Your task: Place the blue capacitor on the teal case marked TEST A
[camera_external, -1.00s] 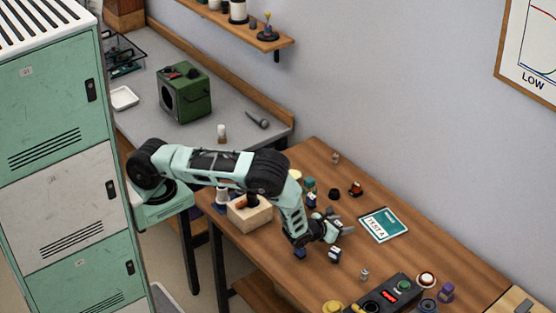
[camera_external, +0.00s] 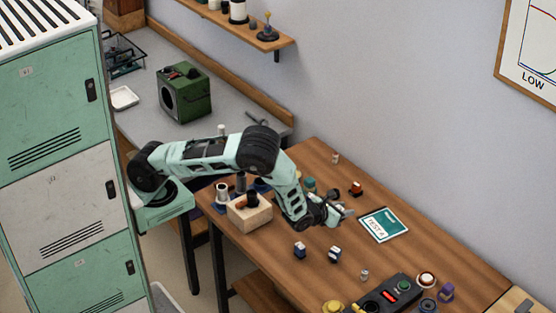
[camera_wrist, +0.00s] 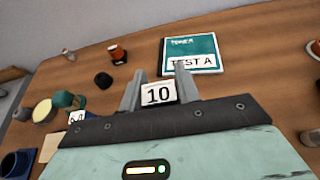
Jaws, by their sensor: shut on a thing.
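My gripper (camera_external: 342,213) is raised over the table, just left of the teal case (camera_external: 384,225) marked TEST A. In the wrist view my gripper (camera_wrist: 161,72) is shut on a small block with a white face marked 10 (camera_wrist: 158,94). Its sides are hidden, so I cannot tell its colour. The case (camera_wrist: 205,50) lies flat beyond the fingertips, its top bare where visible. Two small blocks with white faces stand on the table: a blue one (camera_external: 299,250) and a darker one (camera_external: 334,254).
A red part (camera_external: 355,188) and a small metal part (camera_external: 335,158) stand behind my gripper. A black knob (camera_wrist: 103,80) and a teal cylinder (camera_wrist: 68,100) are to the left. A black control box (camera_external: 392,294) and several parts stand at the front right. Wood right of the case is clear.

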